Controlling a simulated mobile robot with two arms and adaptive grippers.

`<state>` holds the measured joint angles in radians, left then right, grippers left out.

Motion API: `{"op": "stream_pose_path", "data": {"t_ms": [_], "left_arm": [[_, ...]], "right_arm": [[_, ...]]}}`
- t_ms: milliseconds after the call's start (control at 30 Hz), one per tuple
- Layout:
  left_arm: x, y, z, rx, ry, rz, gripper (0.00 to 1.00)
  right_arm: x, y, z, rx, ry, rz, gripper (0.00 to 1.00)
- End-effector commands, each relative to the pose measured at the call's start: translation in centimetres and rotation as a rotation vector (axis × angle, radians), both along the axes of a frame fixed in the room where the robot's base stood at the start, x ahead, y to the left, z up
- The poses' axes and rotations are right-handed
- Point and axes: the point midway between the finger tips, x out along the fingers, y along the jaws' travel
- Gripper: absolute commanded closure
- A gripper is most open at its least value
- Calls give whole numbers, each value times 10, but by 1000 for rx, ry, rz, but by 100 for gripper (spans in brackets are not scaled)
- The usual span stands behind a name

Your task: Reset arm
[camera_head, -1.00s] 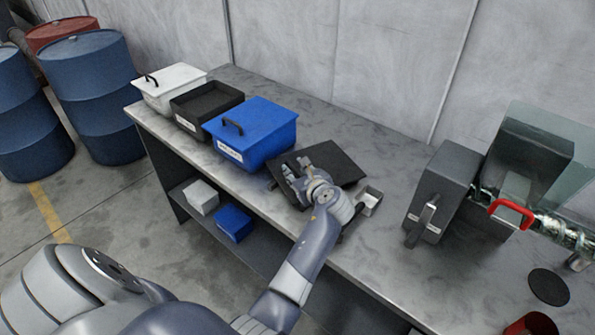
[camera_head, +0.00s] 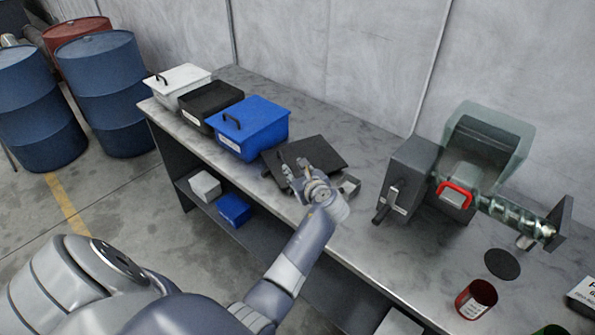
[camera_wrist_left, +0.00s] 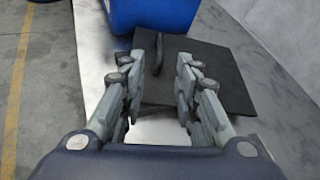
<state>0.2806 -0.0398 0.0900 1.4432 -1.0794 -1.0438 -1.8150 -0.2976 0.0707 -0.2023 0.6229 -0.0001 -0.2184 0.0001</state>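My left gripper (camera_head: 292,167) is over the near left part of a flat black lid (camera_head: 325,155) on the metal workbench (camera_head: 385,255). In the left wrist view my left gripper (camera_wrist_left: 170,62) has its fingers apart, with nothing held between them. The lid (camera_wrist_left: 228,75) lies beyond and below the fingers there. Its dark handle (camera_wrist_left: 158,55) stands in the gap, close to the left finger; whether they touch is unclear. My right gripper is in neither view.
A blue lidded box (camera_head: 250,130), an open black box (camera_head: 208,105) and a white lidded box (camera_head: 180,82) line the bench's left end. A small metal tray (camera_head: 349,186) is beside the lid. A grey machine with a red handle (camera_head: 455,190) and a red can (camera_head: 476,299) stand right.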

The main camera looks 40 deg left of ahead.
Motion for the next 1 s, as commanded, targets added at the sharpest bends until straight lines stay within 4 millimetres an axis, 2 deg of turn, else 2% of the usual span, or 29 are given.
{"op": "stream_pose_path", "data": {"t_ms": [300, 367, 467, 667, 833, 1000], "left_arm": [[-1, 0, -1, -7, -4, 3, 71], [-7, -1, -4, -29, -23, 15, 71], [-26, -4, -16, -133, -101, 68, 71], [-97, -31, -51, -534, -366, 288, 71], [-163, -75, -73, -900, -539, 535, 71], [-223, -124, -78, -1190, -621, 802, 71]], "right_arm": [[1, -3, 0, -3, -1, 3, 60], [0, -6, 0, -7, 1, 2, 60], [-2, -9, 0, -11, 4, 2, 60], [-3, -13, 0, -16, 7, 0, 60], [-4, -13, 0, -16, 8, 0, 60], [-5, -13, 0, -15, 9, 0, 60]]}}
